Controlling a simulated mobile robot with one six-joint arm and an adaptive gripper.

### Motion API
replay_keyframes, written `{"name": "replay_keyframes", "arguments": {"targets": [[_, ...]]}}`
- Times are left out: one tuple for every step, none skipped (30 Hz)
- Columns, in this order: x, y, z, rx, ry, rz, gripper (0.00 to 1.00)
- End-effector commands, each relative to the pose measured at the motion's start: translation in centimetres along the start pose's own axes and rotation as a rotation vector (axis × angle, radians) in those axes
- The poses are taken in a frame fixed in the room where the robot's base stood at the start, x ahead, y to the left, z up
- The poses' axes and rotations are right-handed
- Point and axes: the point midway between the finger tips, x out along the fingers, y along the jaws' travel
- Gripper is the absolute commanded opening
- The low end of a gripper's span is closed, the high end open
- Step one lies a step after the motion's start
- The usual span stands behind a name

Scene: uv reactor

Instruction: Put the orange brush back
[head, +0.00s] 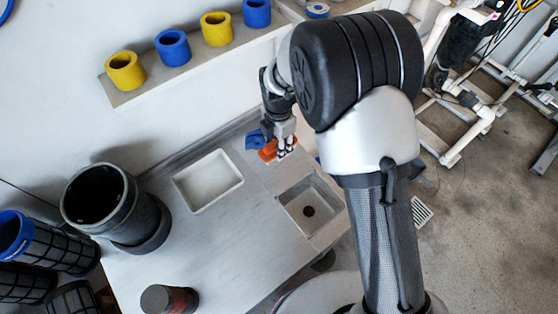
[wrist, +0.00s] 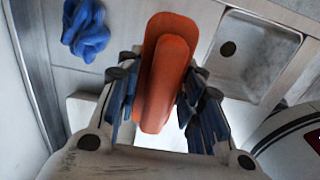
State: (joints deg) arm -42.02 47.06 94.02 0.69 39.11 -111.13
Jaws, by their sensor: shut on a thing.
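The orange brush (head: 267,151) is in my gripper (head: 283,149), above the counter between the white tray and the sink. In the wrist view the brush (wrist: 165,70) runs lengthwise between the two blue-padded fingers of my gripper (wrist: 162,100), which are shut on it from both sides. Its near end is close to the palm. I cannot tell from these views how high it is above the counter.
A crumpled blue cloth or glove (wrist: 86,32) lies beside the brush. A white tray (head: 178,184) and a sink (head: 336,213) are on the counter. A black cylinder (head: 98,200) and a dark jar (head: 158,299) stand left. Yellow and blue rings (head: 172,47) line a shelf.

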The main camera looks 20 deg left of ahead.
Motion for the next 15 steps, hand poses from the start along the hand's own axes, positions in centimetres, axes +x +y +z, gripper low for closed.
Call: {"name": "replay_keyframes", "arguments": {"targets": [[1.5,0.0,0.0,0.0,0.001,-0.002,0.12],[2.1,0.0,0.0,0.0,0.001,-0.002,0.12],[2.7,0.0,0.0,0.0,0.0,-0.001,0.12],[3.1,0.0,0.0,0.0,0.0,0.0,0.12],[3.4,0.0,0.0,0.0,0.0,0.0,0.12],[3.7,0.0,0.0,0.0,0.0,0.0,0.12],[3.9,0.0,0.0,0.0,0.0,0.0,0.12],[4.0,0.0,0.1,0.0,0.0,0.001,0.12],[4.2,0.1,0.1,0.0,0.0,0.001,0.12],[4.4,0.1,0.1,0.0,0.0,0.001,0.12],[4.6,0.0,0.1,0.0,0.0,0.001,0.12],[5.0,0.0,0.1,0.0,0.0,0.0,0.12],[5.5,0.0,0.1,0.0,0.0,0.0,0.12],[6.0,0.0,0.0,0.0,0.001,-0.001,0.12],[6.7,-0.1,0.0,0.0,0.001,-0.002,0.12]]}}
